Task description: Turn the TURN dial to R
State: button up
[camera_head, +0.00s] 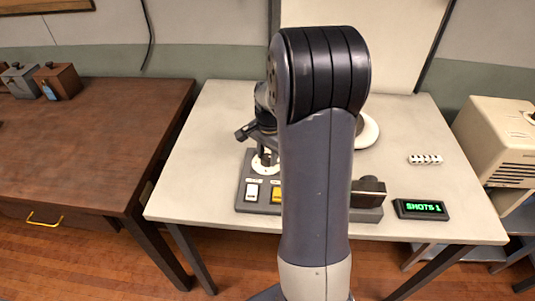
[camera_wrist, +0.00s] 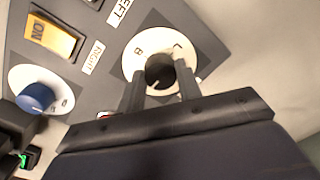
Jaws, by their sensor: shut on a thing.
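In the wrist view, a black dial knob (camera_wrist: 159,72) sits on a round white plate (camera_wrist: 133,65) marked with an L and a letter that looks like R or B. A small pale mark shows on the knob's lower edge; I cannot tell exactly which letter it points to. No TURN label is readable. My gripper (camera_wrist: 162,84) has one finger on each side of the knob and is shut on it. In the head view, my arm hides much of the grey control panel (camera_head: 241,201), and the gripper is down over its back left part.
The panel also has a blue knob (camera_wrist: 35,97) and a yellow ON switch (camera_wrist: 52,39) near my gripper. A white switch (camera_head: 252,192) is at its left. A SHOTS 1 display (camera_head: 420,208) and a white strip (camera_head: 425,159) lie right on the pale table (camera_head: 190,190).

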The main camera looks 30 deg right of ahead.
aim_at(269, 158)
jog(key=o, duration=1)
jog(key=r, duration=1)
jog(key=shift+s+d+r, duration=0.1)
jog(key=shift+s+r, duration=0.15)
jog(key=shift+r, duration=0.15)
jog(key=f, duration=1.1)
jog(key=shift+w, duration=0.25)
jog(key=shift+r, duration=0.1)
jog(key=shift+n, duration=0.3)
